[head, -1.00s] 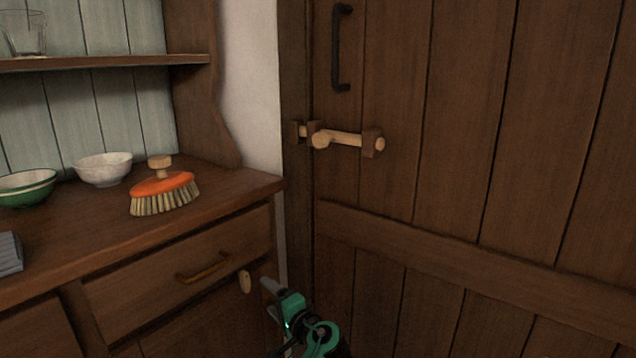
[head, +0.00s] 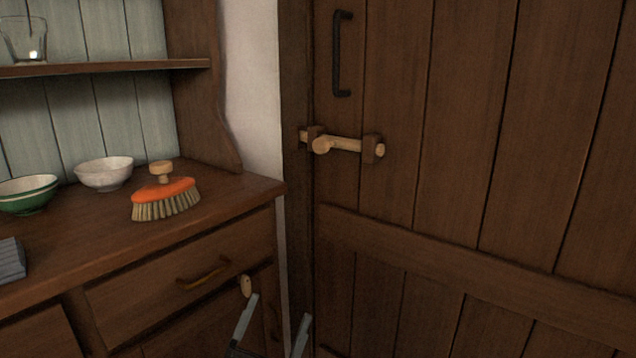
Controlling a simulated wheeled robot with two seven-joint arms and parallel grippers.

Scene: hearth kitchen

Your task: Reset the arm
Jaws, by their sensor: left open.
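My left gripper (head: 272,330) shows at the bottom of the head view, low in front of the dresser's right end and the door's edge. Its two grey fingers point up and stand apart, with nothing between them. The left finger's tip is just below a small wooden knob (head: 246,286) on the dresser; I cannot tell whether they touch. The rest of my left arm is below the picture. My right gripper is out of view.
A wooden door (head: 460,130) has a black handle (head: 336,55) and a wooden bolt latch (head: 345,144). The dresser (head: 235,205) holds an orange brush (head: 165,190), a white bowl (head: 104,174), a green bowl (head: 28,196) and a grey folded thing (head: 10,260). A glass (head: 24,40) stands on the shelf.

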